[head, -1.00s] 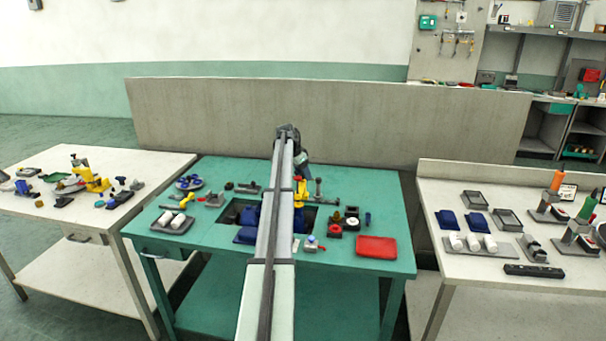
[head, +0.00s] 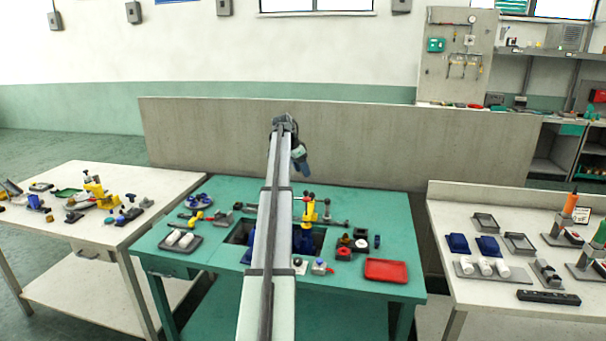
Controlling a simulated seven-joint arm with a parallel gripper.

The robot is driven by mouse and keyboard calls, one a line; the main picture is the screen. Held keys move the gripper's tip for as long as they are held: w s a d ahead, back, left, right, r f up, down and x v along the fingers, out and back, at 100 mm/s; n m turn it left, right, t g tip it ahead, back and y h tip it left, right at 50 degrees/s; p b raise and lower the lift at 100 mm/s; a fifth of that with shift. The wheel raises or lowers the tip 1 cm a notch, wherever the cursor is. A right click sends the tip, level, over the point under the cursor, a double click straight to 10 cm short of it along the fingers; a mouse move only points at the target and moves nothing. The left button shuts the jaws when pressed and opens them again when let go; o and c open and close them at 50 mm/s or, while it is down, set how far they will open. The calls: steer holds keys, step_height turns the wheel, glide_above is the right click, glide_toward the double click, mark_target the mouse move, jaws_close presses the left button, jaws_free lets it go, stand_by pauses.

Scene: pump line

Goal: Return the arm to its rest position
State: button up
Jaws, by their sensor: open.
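My arm reaches forward over the green table (head: 210,262), stretched out across its middle. My gripper (head: 301,166) is at the arm's far end, above the table's back part and in front of the grey partition. It points downward and is small in the view. It is open, and I see nothing held in it. The arm hides part of the recess in the middle of the table and part of what is in it.
A yellow press-like fixture (head: 309,212) stands just below and right of my gripper. A red tray (head: 386,271) lies at the table's right front. The grey partition (head: 380,140) rises behind. White tables with parts stand left (head: 65,228) and right (head: 480,305).

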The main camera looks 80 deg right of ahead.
steer(key=shift+w, duration=0.1)
stand_by(0.5)
